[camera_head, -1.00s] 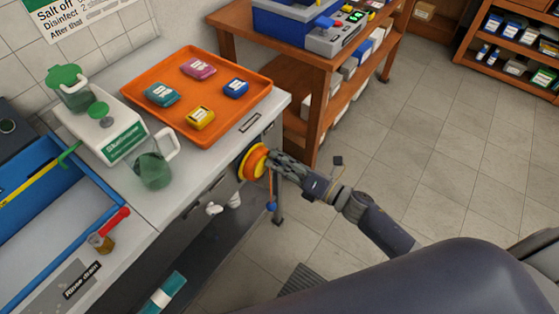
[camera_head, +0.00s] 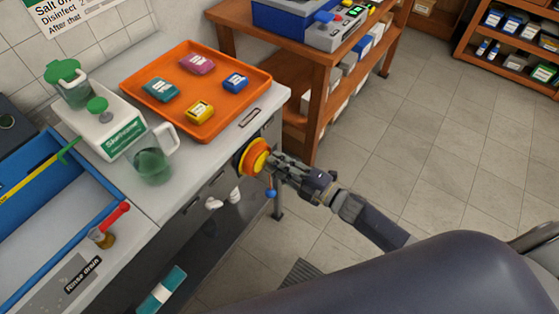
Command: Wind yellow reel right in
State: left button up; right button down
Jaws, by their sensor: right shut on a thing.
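The yellow reel (camera_head: 254,157), with an orange rim, is mounted on the front face of the bench near its right end. My right gripper (camera_head: 272,167) is at the right side of the reel, shut on part of it; the fingertips partly hide what they hold. A small blue weight (camera_head: 270,193) hangs just below the gripper, close under the reel. My left gripper is not in view.
An orange tray (camera_head: 150,98) with several coloured packets lies on the bench top above the reel. A wooden shelf unit (camera_head: 322,85) stands close behind the gripper. Open tiled floor (camera_head: 430,150) lies to the right.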

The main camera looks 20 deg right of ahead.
aim_at(263, 170)
jog(key=m, duration=0.4)
jog(key=a+f+m, duration=0.1)
jog(key=shift+s+m+p, duration=0.35)
jog(key=shift+s+m, duration=0.05)
jog(key=shift+s+a+f+m+p, duration=0.1)
jog(key=shift+s+a+m+p, duration=0.1)
jog(key=shift+m, duration=0.6)
jog(key=shift+s+a+f+m+p, duration=0.1)
jog(key=shift+a+m, duration=0.1)
jog(key=shift+m, duration=0.6)
jog(key=shift+s+a+f+m+p, duration=0.1)
jog(key=shift+s+a+m, duration=0.1)
jog(key=shift+m, duration=0.6)
jog(key=c, duration=1.4)
grip_release()
jog(key=v, duration=1.2)
